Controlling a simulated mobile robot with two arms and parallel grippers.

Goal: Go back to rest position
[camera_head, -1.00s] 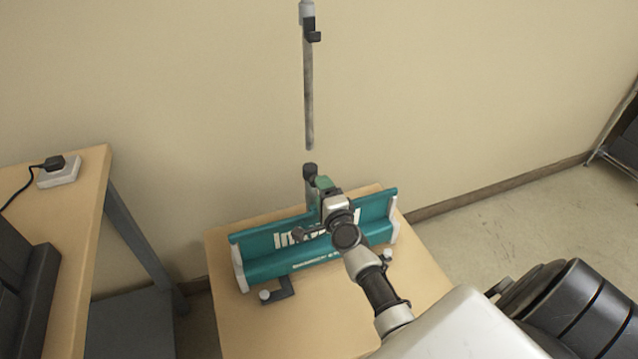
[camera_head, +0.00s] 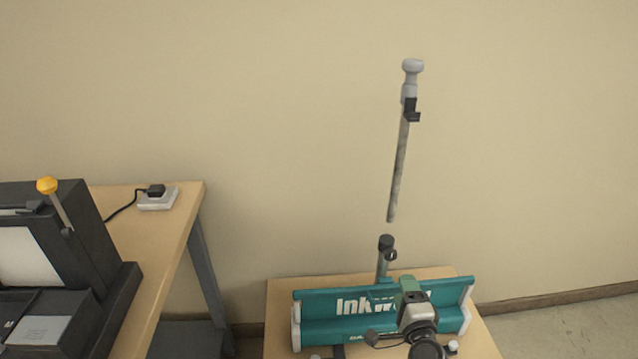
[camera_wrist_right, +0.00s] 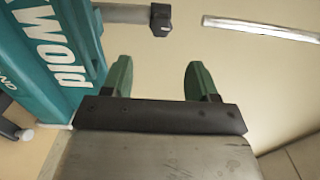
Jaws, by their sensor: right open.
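My right gripper (camera_head: 408,290) is in front of a teal device lettered "Inkw…" (camera_head: 352,333), partly covering its lettering. In the right wrist view its two green fingers (camera_wrist_right: 160,80) stand apart with nothing between them. The teal device (camera_wrist_right: 68,55) is close on the left there, beside the fingers. I cannot tell whether they touch it. My left gripper is not in view.
The device stands on a small wooden table (camera_head: 282,300) by the wall. A short black-capped post (camera_head: 385,250) rises behind it, below a grey rod (camera_head: 399,165). At left, a black machine with a yellow knob (camera_head: 47,186) and a power socket (camera_head: 158,199) sit on another table.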

